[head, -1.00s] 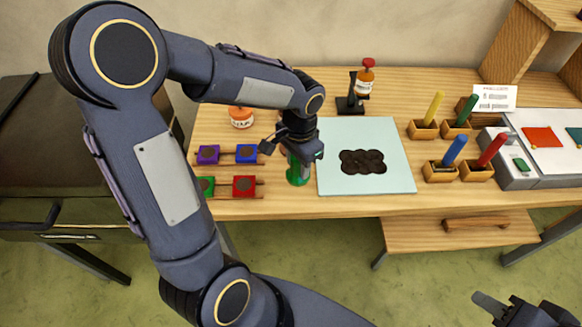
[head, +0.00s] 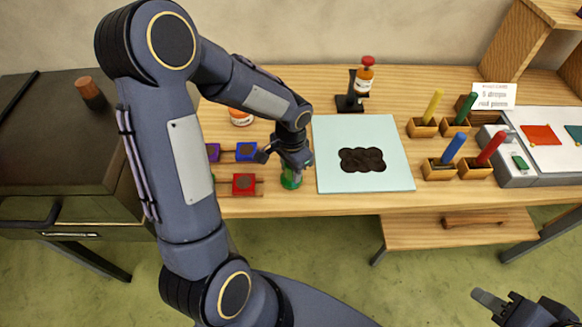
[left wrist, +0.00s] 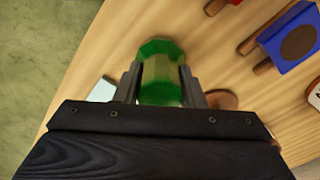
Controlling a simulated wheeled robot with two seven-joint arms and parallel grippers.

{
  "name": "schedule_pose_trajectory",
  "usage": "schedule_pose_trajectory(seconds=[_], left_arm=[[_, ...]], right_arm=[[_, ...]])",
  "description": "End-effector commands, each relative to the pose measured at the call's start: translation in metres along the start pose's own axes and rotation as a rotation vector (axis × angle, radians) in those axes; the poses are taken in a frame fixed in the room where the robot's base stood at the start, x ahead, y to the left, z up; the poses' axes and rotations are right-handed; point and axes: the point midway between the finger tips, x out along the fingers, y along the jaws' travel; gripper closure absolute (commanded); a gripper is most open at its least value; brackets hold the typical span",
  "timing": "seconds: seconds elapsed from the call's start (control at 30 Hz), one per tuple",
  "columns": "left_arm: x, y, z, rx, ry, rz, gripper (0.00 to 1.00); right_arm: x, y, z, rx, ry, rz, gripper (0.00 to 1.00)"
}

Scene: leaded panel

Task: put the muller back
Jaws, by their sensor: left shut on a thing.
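The muller (head: 291,179) is a green glass piece with a faceted end. My left gripper (head: 295,163) is shut on it, over the wooden table just left of the pale blue slab. In the left wrist view the muller (left wrist: 160,75) sits between the two fingers, over bare wood near the table's front edge. I cannot tell whether it touches the table. The slab (head: 330,180) carries a dark clustered patch (head: 362,160). My right gripper (head: 502,301) is at the lower right corner, partly cut off, away from the table; its opening is unclear.
Coloured blocks on wooden rails, such as the red block (head: 244,184) and blue block (head: 246,152), lie left of the muller. An orange-labelled jar (head: 240,117) stands behind. Wooden boxes with coloured sticks (head: 441,172) stand right.

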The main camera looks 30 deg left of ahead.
Motion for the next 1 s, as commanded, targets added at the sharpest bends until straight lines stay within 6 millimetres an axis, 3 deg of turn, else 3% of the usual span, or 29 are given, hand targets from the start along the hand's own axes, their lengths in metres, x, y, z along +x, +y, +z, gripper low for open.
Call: schedule_pose_trajectory(seconds=[0.03,0.07,0.2,0.6,1.0], left_arm=[[0.003,0.0,-0.001,0.0,0.002,-0.001,0.89],[0.002,0.0,0.0,0.0,0.0,0.0,0.61],[0.002,0.0,0.0,0.0,0.0,0.0,0.43],[-0.006,0.0,-0.001,-0.001,0.003,-0.002,0.42],[-0.086,-0.001,-0.001,-0.001,0.006,-0.003,0.42]], right_arm=[[0.003,0.001,0.001,0.0,0.0,0.0,0.64],[0.002,0.001,0.001,0.0,0.0,0.0,0.64],[0.001,0.001,0.001,0.0,0.0,0.0,0.64],[-0.001,-0.001,-0.001,0.0,0.0,0.0,0.64],[0.001,0.0,0.0,0.0,0.0,0.0,0.64]])
